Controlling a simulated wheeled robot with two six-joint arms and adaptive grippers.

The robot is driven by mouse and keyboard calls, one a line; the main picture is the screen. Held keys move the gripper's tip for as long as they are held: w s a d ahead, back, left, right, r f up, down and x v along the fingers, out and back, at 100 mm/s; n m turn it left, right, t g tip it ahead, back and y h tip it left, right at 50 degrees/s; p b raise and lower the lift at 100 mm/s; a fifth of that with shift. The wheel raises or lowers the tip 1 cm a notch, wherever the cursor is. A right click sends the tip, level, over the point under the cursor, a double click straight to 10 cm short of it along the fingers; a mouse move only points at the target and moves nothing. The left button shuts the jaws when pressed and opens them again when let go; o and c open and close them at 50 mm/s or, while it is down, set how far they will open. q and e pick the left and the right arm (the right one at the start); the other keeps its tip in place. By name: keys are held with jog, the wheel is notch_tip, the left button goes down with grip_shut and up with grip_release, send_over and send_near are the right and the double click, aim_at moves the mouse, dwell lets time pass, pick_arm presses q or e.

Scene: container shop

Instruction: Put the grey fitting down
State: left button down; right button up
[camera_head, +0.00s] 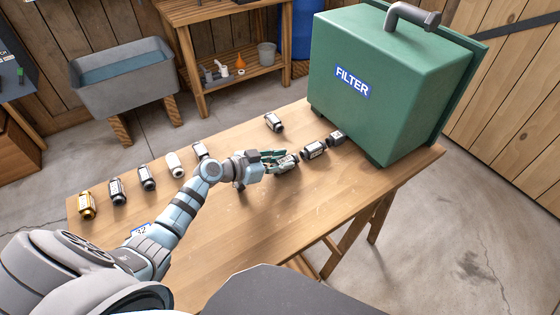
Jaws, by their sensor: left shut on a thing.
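My left gripper (274,160) reaches in from the left over the middle of the wooden table (250,220). It is shut on a grey fitting (287,164), a short cylinder with a pale label, partly covered by the green fingers. I cannot tell whether the fitting touches the tabletop. Just right of it, another grey fitting (314,149) and a darker fitting (336,138) lie in a line toward the green filter box. My right gripper is not in view.
A green box marked FILTER (400,95) stands on the table's right end. Behind the gripper lies a single fitting (274,122). A row of several fittings, including a gold one (87,205) and a white one (175,164), is at left. The front tabletop is clear.

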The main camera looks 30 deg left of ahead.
pick_arm(q)
jog(key=c, duration=1.2)
grip_release()
jog(key=shift+c, duration=0.2)
jog(key=shift+s+r+p, duration=0.1)
jog(key=shift+r+p, duration=0.15)
jog(key=shift+p, duration=0.15)
jog(key=v, duration=1.1)
jog(key=shift+s+a, duration=0.2)
jog(key=shift+s, duration=0.15)
